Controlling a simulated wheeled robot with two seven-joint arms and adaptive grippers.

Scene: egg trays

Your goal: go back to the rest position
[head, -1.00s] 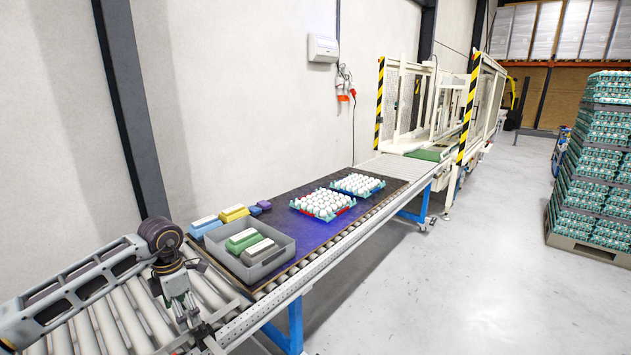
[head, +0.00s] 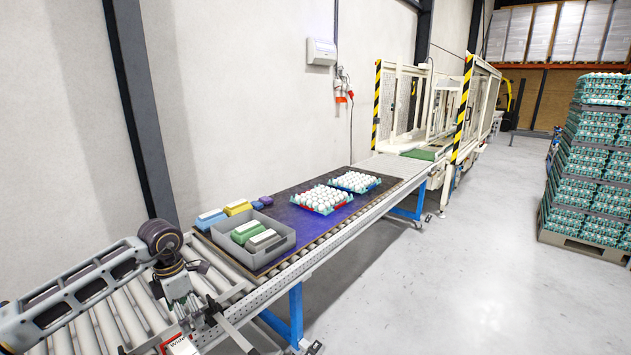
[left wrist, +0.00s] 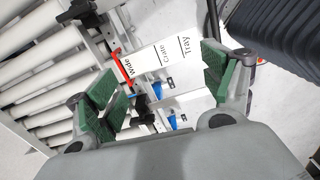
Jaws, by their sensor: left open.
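My left gripper (left wrist: 165,88) is open in the left wrist view, its two green pads wide apart with nothing between them. In the head view my left arm comes in from the left over the rollers, and its gripper end (head: 195,318) hangs low near the conveyor's front edge. A white sign with a red edge (left wrist: 160,60) reads "Tray", "Crate" and "Wide" and lies beyond the pads. The sign also shows at the bottom of the head view (head: 181,346). My right gripper is not in view.
A grey crate (head: 262,256) with green and grey packs stands on the dark mat (head: 285,212). Blue, yellow and purple packs (head: 237,207) lie behind it. Two egg trays (head: 320,200) stand farther along. Stacked egg trays (head: 590,150) stand at the right; the floor between is clear.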

